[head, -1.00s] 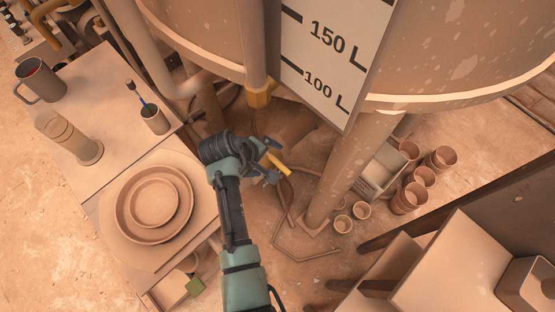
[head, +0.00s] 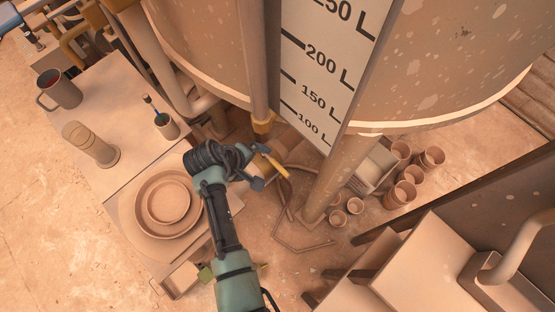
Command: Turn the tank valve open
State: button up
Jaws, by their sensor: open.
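The tank (head: 455,65) is a large speckled round vessel at the top, with a litre scale plate on its side. A pipe with a brass-coloured fitting (head: 263,127) comes down beside the plate. Below that fitting is a yellow lever (head: 277,165), which looks like the tank valve's handle. My gripper (head: 262,167) is open, with its dark fingers right at the lever's near end. Whether the lever lies between the fingers or touches them I cannot tell. The valve body is mostly hidden behind my gripper and wrist.
At left a table (head: 110,155) holds a mug (head: 62,90), a jar (head: 90,145), a brush pot (head: 167,125) and stacked round plates (head: 168,201). A tank leg (head: 333,180) and several small pots (head: 410,178) stand to the right. A bench (head: 420,255) fills the lower right.

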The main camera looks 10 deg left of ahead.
aim_at(272, 161)
jog(key=k+j, duration=0.8)
